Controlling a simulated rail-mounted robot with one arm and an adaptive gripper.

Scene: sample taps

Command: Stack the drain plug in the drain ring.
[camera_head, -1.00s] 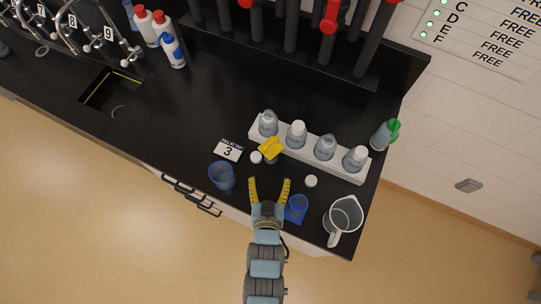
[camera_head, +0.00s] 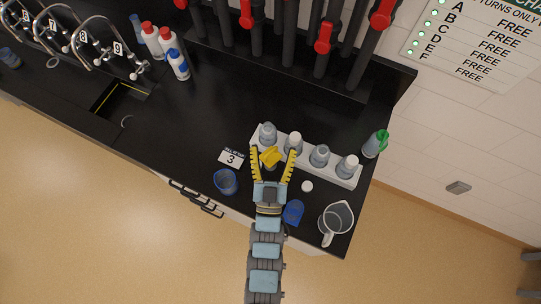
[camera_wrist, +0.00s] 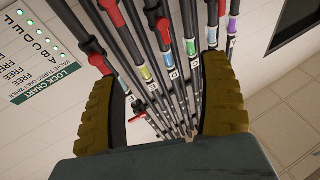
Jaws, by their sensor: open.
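A yellow-topped piece with a dark lower body (camera_head: 271,157), which may be the drain plug, stands on the black counter in front of the bottle rack. My gripper (camera_head: 273,152) is open, with its yellow fingers on either side of this piece in the head view. I cannot tell whether they touch it. In the wrist view the fingers (camera_wrist: 166,95) are wide apart and the piece is not visible. A thin grey ring (camera_head: 127,121) lies by the sink's front right corner, and another ring (camera_head: 53,62) lies farther left. I cannot tell which is the drain ring.
A white rack (camera_head: 343,179) with several bottles stands just behind. A blue cup (camera_head: 226,182) and card 3 (camera_head: 231,158) are left of my gripper. A white cap (camera_head: 307,186), a blue item (camera_head: 293,213) and a clear jug (camera_head: 336,222) are right. The counter toward the sink is clear.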

